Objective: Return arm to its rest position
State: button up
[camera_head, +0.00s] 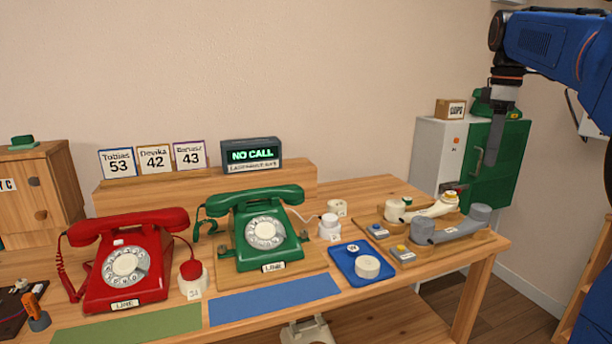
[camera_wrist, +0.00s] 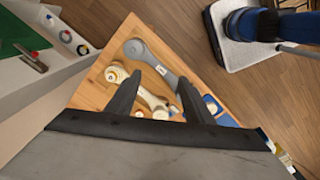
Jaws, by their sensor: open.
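My blue arm comes in from the upper right in the head view. My gripper (camera_head: 483,158) hangs pointing down, above and behind the right end of the wooden table (camera_head: 405,285). In the wrist view my gripper (camera_wrist: 157,98) has its two dark fingers spread apart with nothing held between them. Below the fingers lie a grey handset (camera_wrist: 152,62) and a cream handset (camera_wrist: 150,98) on the table, clear of the fingers. The same grey handset (camera_head: 452,227) and cream handset (camera_head: 428,208) show in the head view on a wooden board.
A red phone (camera_head: 128,265) and a green phone (camera_head: 265,232) stand on the table. A blue tray (camera_head: 345,262) sits right of the green phone. A grey cabinet with a green door (camera_head: 505,165) stands behind my gripper. A sign (camera_head: 250,154) reads "NO CALL".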

jog(key=s+a+f+m+t, duration=0.1)
jog(key=s+a+f+m, duration=0.2)
jog(key=s+f, duration=0.6)
jog(key=s+a+f+m+t, duration=0.2)
jog(key=s+a+f+m, duration=0.2)
jog(key=s+f, duration=0.6)
jog(key=s+a+f+m+t, duration=0.1)
jog(key=s+a+f+m, duration=0.3)
jog(key=s+a+f, duration=0.3)
notch_tip(320, 180, down, 4)
jog(key=s, duration=0.2)
jog(key=shift+s+a+t, duration=0.15)
jog(key=shift+s+t, duration=0.15)
